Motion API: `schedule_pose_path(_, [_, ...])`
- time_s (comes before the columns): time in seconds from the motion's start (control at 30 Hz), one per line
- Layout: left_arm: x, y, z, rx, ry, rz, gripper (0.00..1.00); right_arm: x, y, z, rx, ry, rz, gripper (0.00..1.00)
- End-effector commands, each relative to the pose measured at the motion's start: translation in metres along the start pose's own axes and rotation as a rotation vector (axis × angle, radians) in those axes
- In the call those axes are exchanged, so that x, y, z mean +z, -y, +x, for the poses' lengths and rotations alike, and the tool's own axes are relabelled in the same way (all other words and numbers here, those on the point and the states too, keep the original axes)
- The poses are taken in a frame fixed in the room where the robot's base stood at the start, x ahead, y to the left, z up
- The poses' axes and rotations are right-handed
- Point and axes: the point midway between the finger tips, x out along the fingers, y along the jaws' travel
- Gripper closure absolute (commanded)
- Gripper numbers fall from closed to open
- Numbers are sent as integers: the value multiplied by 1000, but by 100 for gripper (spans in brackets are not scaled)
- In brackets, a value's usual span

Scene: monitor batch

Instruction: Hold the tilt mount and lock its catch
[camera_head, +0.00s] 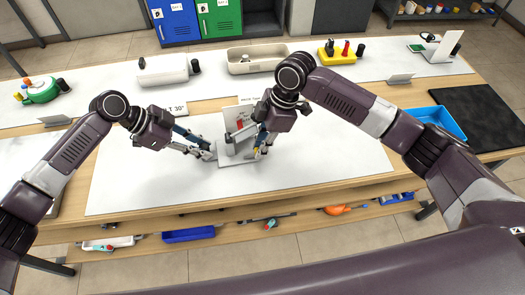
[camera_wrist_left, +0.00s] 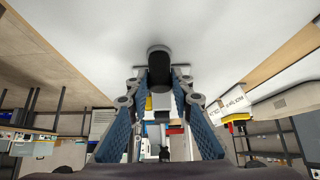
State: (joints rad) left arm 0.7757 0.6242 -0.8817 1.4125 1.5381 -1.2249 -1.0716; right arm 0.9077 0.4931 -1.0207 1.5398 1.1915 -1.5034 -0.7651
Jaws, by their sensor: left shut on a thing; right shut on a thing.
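The tilt mount (camera_head: 238,160), a pale grey piece with a flat base and raised parts, stands on the white mat in the middle of the table. My left gripper (camera_head: 211,153) is at its left side, shut on part of it. In the left wrist view, a dark, round-ended part (camera_wrist_left: 159,65) lies between the blue-padded fingers of my left gripper (camera_wrist_left: 160,83). My right gripper (camera_head: 244,146) reaches in from the right and is shut on the mount. Its fingers cover much of the mount. A small yellow part shows by them. I cannot tell which part is the catch or its state.
On the back bench are a white cylinder-ended device (camera_head: 163,69), a beige tray (camera_head: 255,60) and a yellow tool holder (camera_head: 340,52). A blue tray (camera_head: 437,122) is at right. The mat's left side is clear.

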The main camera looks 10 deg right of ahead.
Motion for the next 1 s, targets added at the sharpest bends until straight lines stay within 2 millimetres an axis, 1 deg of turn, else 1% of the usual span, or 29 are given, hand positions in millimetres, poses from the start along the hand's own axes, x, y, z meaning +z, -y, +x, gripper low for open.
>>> schedule_pose_path(0.77, [-2, -1, 2, 3, -4, 1, 100, -11, 0, 2, 0, -9, -4, 100])
schedule_pose_path(0.8, [-2, -1, 2, 3, -4, 2, 100, -11, 0, 2, 0, -9, -4, 80])
schedule_pose_path(0.93, [-3, -2, 2, 4, -5, 2, 100, -10, 0, 2, 0, -8, -4, 66])
schedule_pose_path(1.0, [-3, -2, 2, 4, -5, 3, 100, -10, 0, 2, 0, -8, -4, 64])
